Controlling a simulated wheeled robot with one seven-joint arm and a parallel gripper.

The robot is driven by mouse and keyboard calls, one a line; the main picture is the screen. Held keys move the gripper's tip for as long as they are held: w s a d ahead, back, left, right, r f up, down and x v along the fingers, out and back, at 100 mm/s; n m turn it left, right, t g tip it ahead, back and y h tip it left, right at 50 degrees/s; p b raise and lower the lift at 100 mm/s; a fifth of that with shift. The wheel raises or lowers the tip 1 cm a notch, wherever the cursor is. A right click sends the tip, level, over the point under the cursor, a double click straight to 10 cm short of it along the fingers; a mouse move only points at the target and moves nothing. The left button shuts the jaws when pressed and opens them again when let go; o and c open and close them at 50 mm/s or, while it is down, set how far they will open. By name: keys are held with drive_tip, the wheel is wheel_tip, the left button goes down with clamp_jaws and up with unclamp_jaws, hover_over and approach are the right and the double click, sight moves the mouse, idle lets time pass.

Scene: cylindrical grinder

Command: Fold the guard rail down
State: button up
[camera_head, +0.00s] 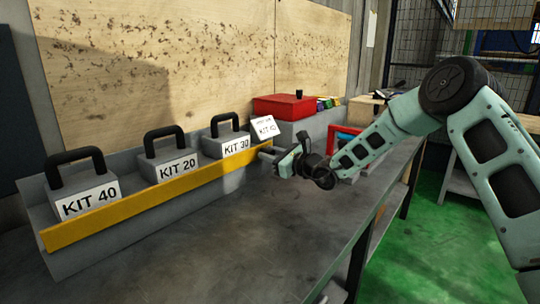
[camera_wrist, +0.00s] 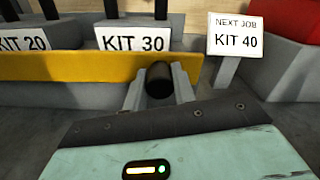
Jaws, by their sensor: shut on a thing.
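The yellow guard rail (camera_head: 150,205) runs along the front of the grey shelf, before the kit boxes. It stands upright, hiding the boxes' lower fronts; in the wrist view the rail (camera_wrist: 60,68) crosses from the left to the middle. My gripper (camera_head: 270,153) is at the rail's right end. In the wrist view my gripper's fingers (camera_wrist: 159,88) are shut on a black round knob (camera_wrist: 159,78) in front of the rail. Where the knob joins the rail is hidden.
Boxes marked KIT 40 (camera_head: 85,190), KIT 20 (camera_head: 172,160) and KIT 30 (camera_head: 228,140) stand behind the rail. A "NEXT JOB KIT 40" card (camera_wrist: 237,36) stands right of them. The grey bench top (camera_head: 230,235) before the rail is clear. A red box (camera_head: 284,106) is behind.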

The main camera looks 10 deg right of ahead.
drive_tip(key=shift+f+t+y+b, duration=0.3)
drive_tip(key=shift+f+b, duration=0.15)
drive_tip(key=shift+b, duration=0.55)
drive_tip(key=shift+s+d+r+b, duration=0.1)
drive_tip(key=shift+b, duration=0.35)
drive_tip(key=shift+r, duration=0.1)
drive_tip(key=o, duration=1)
drive_tip(key=shift+s+d, duration=0.1)
drive_tip(key=v, duration=1.7)
drive_tip(key=shift+f, duration=0.4)
